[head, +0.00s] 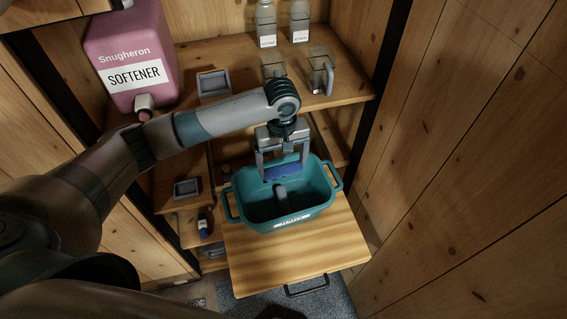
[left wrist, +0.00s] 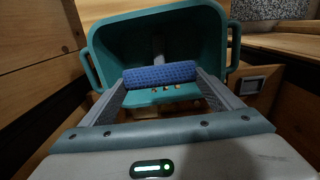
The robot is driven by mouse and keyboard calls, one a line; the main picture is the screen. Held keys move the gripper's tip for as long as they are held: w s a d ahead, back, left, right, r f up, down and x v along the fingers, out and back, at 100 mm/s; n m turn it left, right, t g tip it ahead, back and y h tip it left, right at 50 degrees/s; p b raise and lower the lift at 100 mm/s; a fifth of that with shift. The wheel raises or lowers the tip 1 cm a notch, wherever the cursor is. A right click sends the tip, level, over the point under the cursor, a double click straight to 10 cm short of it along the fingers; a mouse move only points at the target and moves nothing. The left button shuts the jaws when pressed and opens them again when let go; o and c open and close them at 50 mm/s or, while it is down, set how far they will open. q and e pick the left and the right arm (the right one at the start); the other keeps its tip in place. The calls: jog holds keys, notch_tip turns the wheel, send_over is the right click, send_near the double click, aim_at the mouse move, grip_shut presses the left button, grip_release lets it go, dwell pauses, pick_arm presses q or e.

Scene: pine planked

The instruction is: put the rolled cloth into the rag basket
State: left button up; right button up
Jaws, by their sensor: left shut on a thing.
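The rolled cloth (head: 283,172) is a blue roll lying crosswise between the fingers of my left gripper (head: 282,167). The gripper is shut on it, pointing down over the back part of the teal rag basket (head: 250,218). In the left wrist view the cloth (left wrist: 160,74) spans between both fingertips, with the basket's open inside (left wrist: 115,52) beyond it. I cannot tell whether the cloth is below the basket's rim. A grey upright piece (head: 282,199) shows inside the basket. My right gripper is not in view.
The basket stands on a wooden pull-out board (head: 250,265) with a dark handle. Behind is a shelf with a pink softener jug (head: 128,55), a small grey tray (head: 212,84), a clear jug (head: 319,72) and bottles. Plank walls close in the right side (head: 460,170).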

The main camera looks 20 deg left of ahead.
pick_arm(q)
jog(key=shift+f, duration=0.85)
notch_tip(320, 180, down, 10)
jog(key=b, duration=1)
jog(key=shift+f, duration=0.2)
jog(key=shift+f+b, duration=0.7)
jog(key=shift+b, duration=0.45)
jog(key=o, duration=0.9)
jog(key=shift+o, duration=0.2)
jog(key=shift+r, duration=0.1)
